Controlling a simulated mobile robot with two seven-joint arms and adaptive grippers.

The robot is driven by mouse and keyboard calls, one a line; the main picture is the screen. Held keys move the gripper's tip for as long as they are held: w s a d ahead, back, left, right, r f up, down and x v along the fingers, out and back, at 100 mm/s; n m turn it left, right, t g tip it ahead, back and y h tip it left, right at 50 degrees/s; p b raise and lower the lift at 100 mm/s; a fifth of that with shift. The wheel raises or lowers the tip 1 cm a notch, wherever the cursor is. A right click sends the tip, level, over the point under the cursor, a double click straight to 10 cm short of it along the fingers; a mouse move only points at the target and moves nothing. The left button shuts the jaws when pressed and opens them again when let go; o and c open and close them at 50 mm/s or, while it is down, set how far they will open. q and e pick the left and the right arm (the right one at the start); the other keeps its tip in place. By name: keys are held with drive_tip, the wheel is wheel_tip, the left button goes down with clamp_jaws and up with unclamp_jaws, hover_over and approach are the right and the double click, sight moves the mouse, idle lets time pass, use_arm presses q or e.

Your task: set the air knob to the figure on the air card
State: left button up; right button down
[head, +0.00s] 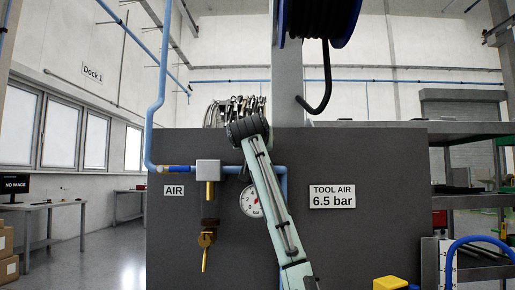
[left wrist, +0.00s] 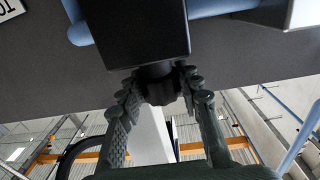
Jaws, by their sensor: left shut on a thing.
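The air card (head: 332,197) on the dark panel (head: 365,240) reads "TOOL AIR 6.5 bar". A round white gauge (head: 249,201) sits left of it. My arm covers its right side, so I cannot read its pressure. In the left wrist view a black regulator body (left wrist: 135,28) carries the dark air knob (left wrist: 158,90). My left gripper (left wrist: 160,88) is shut on this knob, a ribbed finger on each side. In the head view my arm hides both knob and fingers. The knob's setting is not legible. My right gripper is out of view.
A blue pipe (head: 156,100) runs down to a grey block (head: 208,170) beside the "AIR" label (head: 174,191). A brass valve (head: 206,240) hangs below it. A hose reel (head: 320,18) with a black hose hangs above. Shelving (head: 470,201) stands at right.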

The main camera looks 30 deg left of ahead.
use_arm(q)
drive_tip(key=shift+m+t+h, duration=0.5)
drive_tip(key=shift+m+h, duration=0.2)
drive_tip(key=shift+h, duration=0.3)
drive_tip(key=o, duration=1.2)
drive_tip(key=v, duration=1.2)
